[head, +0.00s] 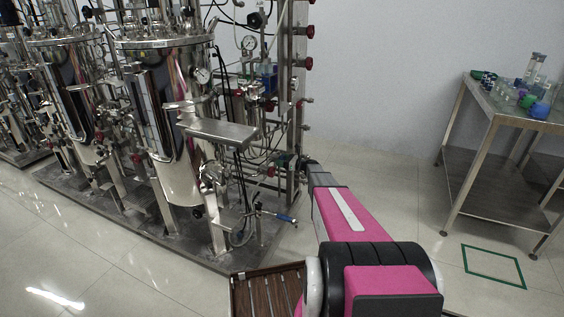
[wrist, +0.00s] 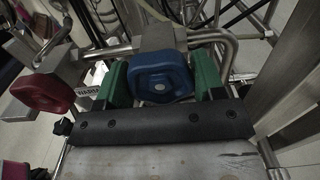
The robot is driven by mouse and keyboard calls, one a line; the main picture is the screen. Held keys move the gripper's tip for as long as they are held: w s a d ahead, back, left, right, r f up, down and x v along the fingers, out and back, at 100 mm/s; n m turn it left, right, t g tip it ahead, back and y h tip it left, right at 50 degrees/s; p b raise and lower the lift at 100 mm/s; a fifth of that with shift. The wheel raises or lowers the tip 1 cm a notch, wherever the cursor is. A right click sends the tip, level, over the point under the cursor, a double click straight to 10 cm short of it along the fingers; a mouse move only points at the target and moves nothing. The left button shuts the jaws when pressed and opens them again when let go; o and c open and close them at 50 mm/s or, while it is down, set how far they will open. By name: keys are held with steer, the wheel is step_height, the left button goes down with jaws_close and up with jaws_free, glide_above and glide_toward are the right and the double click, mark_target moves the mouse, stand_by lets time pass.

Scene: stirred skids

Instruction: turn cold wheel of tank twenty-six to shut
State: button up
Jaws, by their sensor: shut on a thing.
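A blue wheel (wrist: 162,80) sits in the middle of the wrist view, on a steel valve stem. The green fingers of my gripper (wrist: 160,88) stand on either side of it, shut on it. In the head view my gripper (head: 291,160) reaches the pipework right of the nearest steel tank (head: 172,110); the blue wheel cannot be made out there. A red wheel (wrist: 42,92) is left of the blue one in the wrist view, apart from my gripper. A white label (wrist: 88,95) is partly hidden behind the left finger. I cannot read the tank's number.
A steel post (head: 296,75) with several red knobs rises behind my gripper. A flat steel shelf (head: 222,133) juts out left of it. A blue-handled lever (head: 285,218) sits low on the skid.

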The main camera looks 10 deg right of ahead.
stand_by(0.4)
steer(key=o, duration=0.9)
steer(key=shift+s+d, duration=0.1)
steer(key=v, duration=1)
steer(key=shift+s+d, duration=0.15)
steer(key=shift+d, duration=0.05)
